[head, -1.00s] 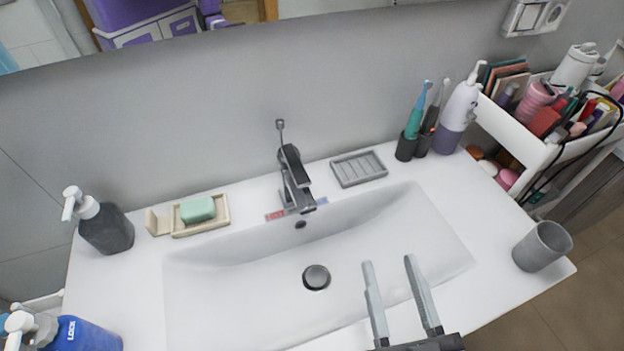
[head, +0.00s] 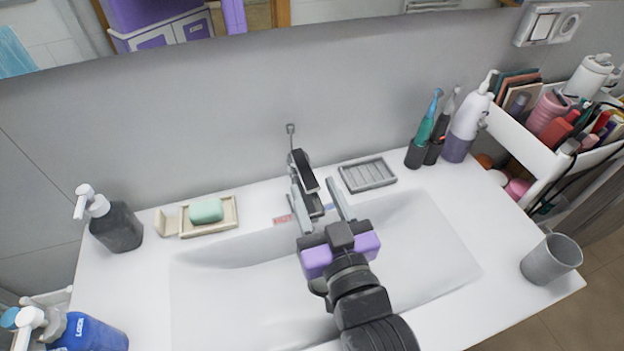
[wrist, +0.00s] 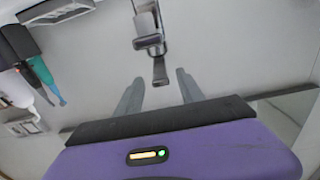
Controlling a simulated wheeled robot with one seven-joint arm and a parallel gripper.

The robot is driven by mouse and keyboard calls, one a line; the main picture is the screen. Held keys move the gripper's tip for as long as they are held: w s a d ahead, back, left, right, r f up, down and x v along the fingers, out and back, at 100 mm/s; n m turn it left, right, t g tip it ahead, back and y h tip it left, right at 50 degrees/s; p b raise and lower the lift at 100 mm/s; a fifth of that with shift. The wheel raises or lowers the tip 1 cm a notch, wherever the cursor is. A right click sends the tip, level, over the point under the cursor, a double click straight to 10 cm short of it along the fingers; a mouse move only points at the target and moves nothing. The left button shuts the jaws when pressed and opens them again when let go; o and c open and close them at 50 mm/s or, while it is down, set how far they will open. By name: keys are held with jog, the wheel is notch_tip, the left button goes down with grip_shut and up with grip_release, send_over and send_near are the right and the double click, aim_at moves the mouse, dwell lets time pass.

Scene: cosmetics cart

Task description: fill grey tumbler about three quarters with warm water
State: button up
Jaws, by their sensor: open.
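The grey tumbler (head: 551,260) stands upright at the right front corner of the washstand, apart from my gripper. The dark metal faucet (head: 304,180) stands behind the white basin (head: 430,250), with a thin upright lever on top. No water stream shows. My gripper (head: 321,197) is open and empty, over the rear of the basin, its fingers pointing toward the faucet. In the wrist view the faucet (wrist: 152,42) lies ahead, between and beyond the two open fingertips (wrist: 158,80). I cannot tell whether a finger touches it.
A soap dish (head: 232,222) with green soap and a dark pump bottle (head: 117,228) stand left. A blue bottle (head: 90,333) is front left. A grey tray (head: 367,175), toothbrush holders (head: 417,154) and a white-purple bottle (head: 463,130) are behind right. A loaded cart (head: 525,150) is at right.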

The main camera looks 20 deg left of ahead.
aim_at(304, 169)
jog(key=shift+x, duration=1.25)
grip_shut()
jog(key=shift+d, duration=0.15)
dwell(0.4)
